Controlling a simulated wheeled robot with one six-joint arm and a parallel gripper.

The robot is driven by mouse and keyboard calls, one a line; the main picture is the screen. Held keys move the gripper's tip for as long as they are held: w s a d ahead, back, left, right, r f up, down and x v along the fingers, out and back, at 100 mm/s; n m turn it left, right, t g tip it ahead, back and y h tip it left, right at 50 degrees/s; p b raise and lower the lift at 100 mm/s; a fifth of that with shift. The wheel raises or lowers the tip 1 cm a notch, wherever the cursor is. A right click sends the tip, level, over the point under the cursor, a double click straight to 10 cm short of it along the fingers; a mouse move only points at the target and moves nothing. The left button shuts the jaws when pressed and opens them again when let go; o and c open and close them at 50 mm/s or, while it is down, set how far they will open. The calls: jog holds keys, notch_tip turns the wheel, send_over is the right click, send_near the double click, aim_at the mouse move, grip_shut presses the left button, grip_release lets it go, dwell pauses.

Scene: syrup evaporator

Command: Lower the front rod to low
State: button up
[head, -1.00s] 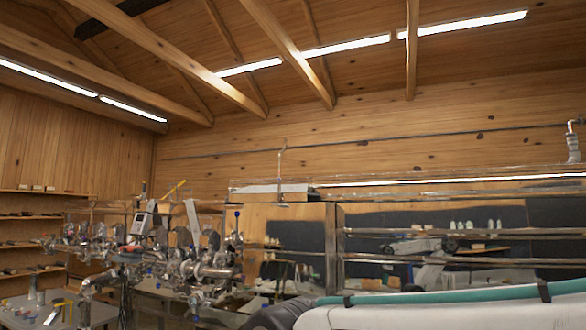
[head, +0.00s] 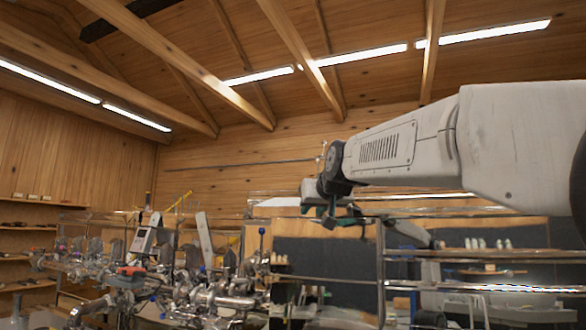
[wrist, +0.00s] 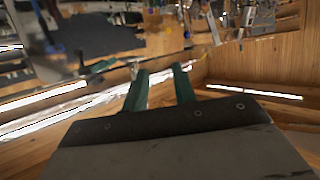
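My gripper (head: 345,222) hangs at the end of my pale arm, in front of the upper part of the evaporator in the head view. In the wrist view its two green fingers (wrist: 160,80) stand apart with nothing seen between them. A thin upright rod (head: 323,150) shows just above my wrist in the head view; its lower part is hidden behind my arm. A small pale metal piece (wrist: 134,68) shows just beyond the left fingertip in the wrist view. I cannot tell whether it is the front rod, or whether anything touches it.
The long glassy and metal evaporator frame (head: 380,270) runs to the right. A cluster of shiny pipes and valves (head: 190,290) stands at left, with a blue-knobbed lever (head: 261,232). Shelves (head: 30,225) line the left wall. The space above the pipes is open.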

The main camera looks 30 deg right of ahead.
jog(key=w+d+r+t+h, duration=0.1)
jog(key=w+d+r+t, duration=0.15)
jog(key=r, duration=0.35)
jog(key=w+d+r+t+h, duration=0.1)
jog(key=w+d+r, duration=0.25)
jog(key=r, duration=0.35)
jog(key=x, duration=0.6)
jog(key=shift+w+d+m, duration=0.25)
jog(key=shift+d+m, duration=0.1)
jog(key=shift+m, duration=0.05)
jog(key=shift+d, duration=0.1)
grip_shut()
